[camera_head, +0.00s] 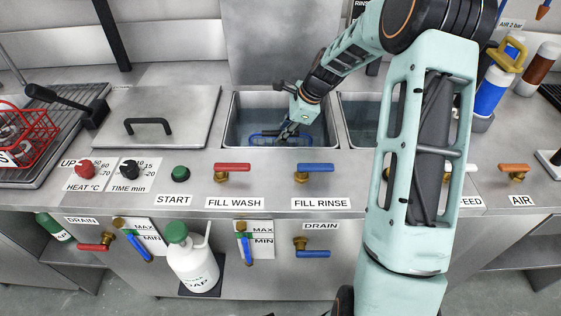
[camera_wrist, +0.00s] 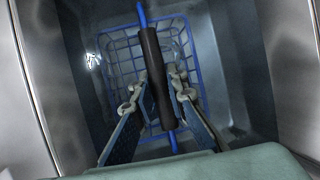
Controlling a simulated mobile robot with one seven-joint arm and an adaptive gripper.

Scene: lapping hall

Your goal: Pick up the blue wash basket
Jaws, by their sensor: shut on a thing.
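The blue wash basket (camera_wrist: 115,55) is a wire basket down inside the left open tank (camera_head: 234,110). In the head view only part of the basket (camera_head: 262,141) shows at the tank's front, behind my gripper. My gripper (camera_head: 290,130) reaches down into that tank. In the wrist view my gripper (camera_wrist: 162,92) has its two fingers on either side of the dark grip on the basket's blue handle (camera_wrist: 141,14) and is shut on it. The basket looks upright. I cannot tell whether it touches the tank floor.
The tank walls (camera_wrist: 275,60) stand close around the basket. A second tank (camera_head: 360,115) lies to the right. A flat lid (camera_head: 165,105) with a black handle lies left. A red basket (camera_head: 38,135) stands at the far left. Red (camera_head: 232,168) and blue (camera_head: 315,167) valve levers line the front.

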